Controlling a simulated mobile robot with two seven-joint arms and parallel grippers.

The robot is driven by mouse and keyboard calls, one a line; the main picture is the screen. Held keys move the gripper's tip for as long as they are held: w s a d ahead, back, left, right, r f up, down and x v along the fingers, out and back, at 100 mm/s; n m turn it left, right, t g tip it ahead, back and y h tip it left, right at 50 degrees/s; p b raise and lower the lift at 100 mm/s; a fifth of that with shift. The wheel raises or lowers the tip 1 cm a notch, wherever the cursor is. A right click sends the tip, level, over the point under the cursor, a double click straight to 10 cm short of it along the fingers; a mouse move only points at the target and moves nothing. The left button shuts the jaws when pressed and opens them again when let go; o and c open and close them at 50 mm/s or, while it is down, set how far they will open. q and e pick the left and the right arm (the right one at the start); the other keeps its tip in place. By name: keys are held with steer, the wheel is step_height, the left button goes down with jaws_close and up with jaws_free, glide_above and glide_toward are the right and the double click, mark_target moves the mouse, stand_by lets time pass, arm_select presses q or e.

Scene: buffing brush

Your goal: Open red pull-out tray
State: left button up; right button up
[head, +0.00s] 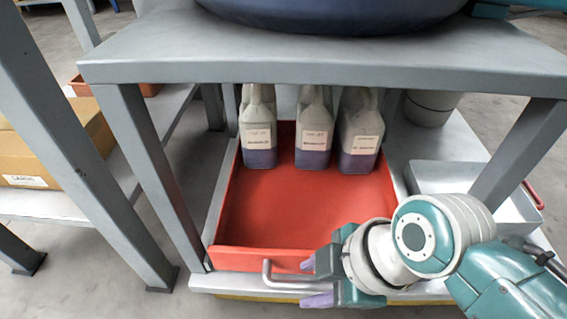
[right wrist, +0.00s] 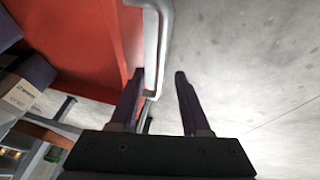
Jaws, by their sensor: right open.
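The red pull-out tray (head: 285,215) sits on the lower level under a grey table. Its front panel (head: 262,259) faces me, and its red side also shows in the right wrist view (right wrist: 75,45). A pale grey bar handle (head: 283,284) runs along the front; it also shows in the right wrist view (right wrist: 157,40). My right gripper (head: 312,283) is open at the handle, with one finger above the bar and one below. In the right wrist view, the bar lies between the fingers (right wrist: 159,75), nearer the left one. The arm hides the handle's right end. My left gripper is out of view.
Three grey-and-purple jugs (head: 313,135) stand at the tray's back. The grey tabletop (head: 330,55) and its legs frame the tray. A grey bin (head: 440,178) sits to the right. A shelf with a cardboard box (head: 30,160) is at left. Floor shows at lower left.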

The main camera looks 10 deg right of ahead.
steer(key=shift+c, duration=0.2)
jaws_close()
stand_by(1.1)
